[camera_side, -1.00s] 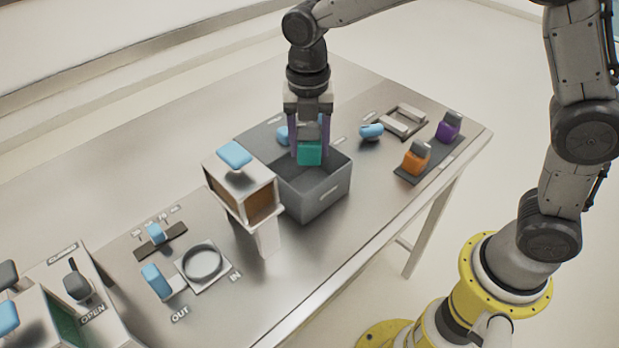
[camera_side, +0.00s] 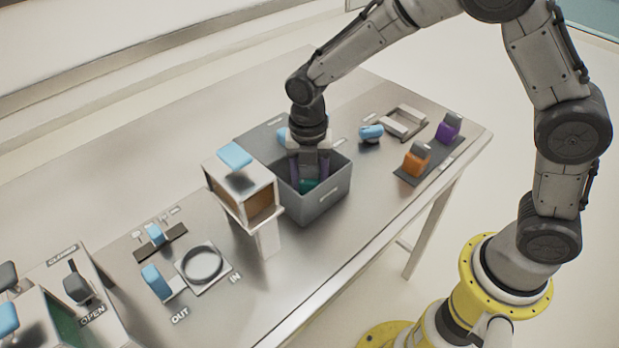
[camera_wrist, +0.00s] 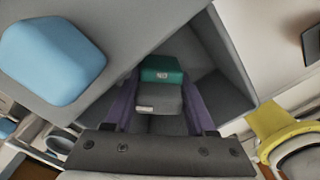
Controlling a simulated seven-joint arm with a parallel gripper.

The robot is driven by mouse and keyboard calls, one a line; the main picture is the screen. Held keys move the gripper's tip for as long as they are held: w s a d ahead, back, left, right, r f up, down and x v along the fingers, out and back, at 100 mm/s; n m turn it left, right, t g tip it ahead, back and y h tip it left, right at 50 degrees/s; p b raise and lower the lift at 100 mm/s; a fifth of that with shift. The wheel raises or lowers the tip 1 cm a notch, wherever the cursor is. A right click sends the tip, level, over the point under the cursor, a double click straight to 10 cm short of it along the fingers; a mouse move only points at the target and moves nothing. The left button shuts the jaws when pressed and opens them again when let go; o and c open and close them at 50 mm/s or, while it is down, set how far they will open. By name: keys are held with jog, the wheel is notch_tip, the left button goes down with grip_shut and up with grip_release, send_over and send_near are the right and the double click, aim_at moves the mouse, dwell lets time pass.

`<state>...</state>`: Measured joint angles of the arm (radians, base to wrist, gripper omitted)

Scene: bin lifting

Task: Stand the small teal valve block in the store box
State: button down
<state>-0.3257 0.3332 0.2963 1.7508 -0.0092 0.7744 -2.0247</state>
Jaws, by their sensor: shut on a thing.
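The teal valve block (camera_side: 308,186) is low inside the grey store box (camera_side: 328,203), partly hidden by the box's near wall. My gripper (camera_side: 309,178) reaches down into the box and is shut on the block. In the wrist view the block (camera_wrist: 161,70) has a teal top part and a grey part, held between my purple fingers (camera_wrist: 163,103). The box walls (camera_wrist: 222,55) surround it there. I cannot tell whether the block touches the box floor.
A white stand with a blue handle (camera_side: 235,155) is close at the box's left. A blue knob (camera_side: 370,132) and a grey frame (camera_side: 404,121) are behind.

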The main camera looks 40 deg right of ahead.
jog(key=shift+f, duration=0.15)
jog(key=shift+c, duration=1.2)
grip_release()
